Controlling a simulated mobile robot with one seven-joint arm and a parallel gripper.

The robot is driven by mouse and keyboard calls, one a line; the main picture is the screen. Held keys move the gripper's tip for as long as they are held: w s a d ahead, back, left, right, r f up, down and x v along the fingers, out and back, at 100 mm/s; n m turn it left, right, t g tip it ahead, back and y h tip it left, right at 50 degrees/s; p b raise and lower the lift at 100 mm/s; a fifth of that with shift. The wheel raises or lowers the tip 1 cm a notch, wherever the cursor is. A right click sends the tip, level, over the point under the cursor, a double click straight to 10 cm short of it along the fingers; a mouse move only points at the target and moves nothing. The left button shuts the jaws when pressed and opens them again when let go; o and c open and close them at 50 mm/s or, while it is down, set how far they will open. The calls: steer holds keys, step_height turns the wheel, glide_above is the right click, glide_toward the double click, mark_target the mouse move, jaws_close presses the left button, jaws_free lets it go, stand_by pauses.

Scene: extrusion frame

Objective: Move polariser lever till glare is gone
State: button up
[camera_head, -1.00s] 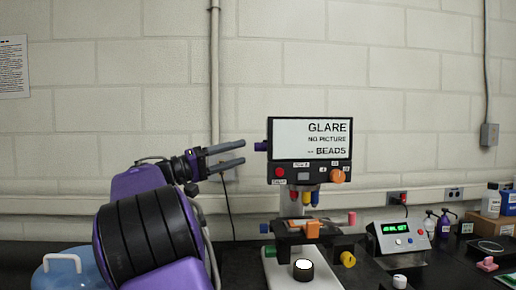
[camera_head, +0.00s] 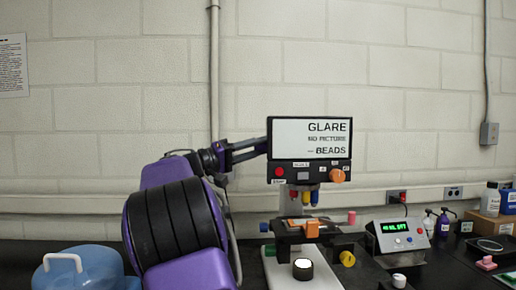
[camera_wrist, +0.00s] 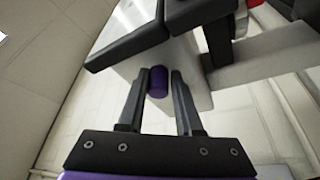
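The microscope's screen (camera_head: 310,138) reads "GLARE", "NO PICTURE" and "BEADS". A purple knob (camera_wrist: 158,82), apparently the polariser lever, sticks out of the left side of the screen's housing. My gripper (camera_head: 262,146) is at that side, and its fingers hide most of the knob in the head view. In the wrist view my gripper (camera_wrist: 160,75) has one finger on each side of the knob. The fingers are apart, with a narrow gap seeming to show beside the knob.
Below the screen are an orange knob (camera_head: 337,175), coloured objectives (camera_head: 304,197) and a dark stage (camera_head: 306,236) with an orange block. A control box (camera_head: 399,238) with a green display stands to the right. A blue container (camera_head: 80,272) is at lower left.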

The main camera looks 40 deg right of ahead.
jaws_close()
steer(key=shift+r, duration=0.15)
stand_by(0.9)
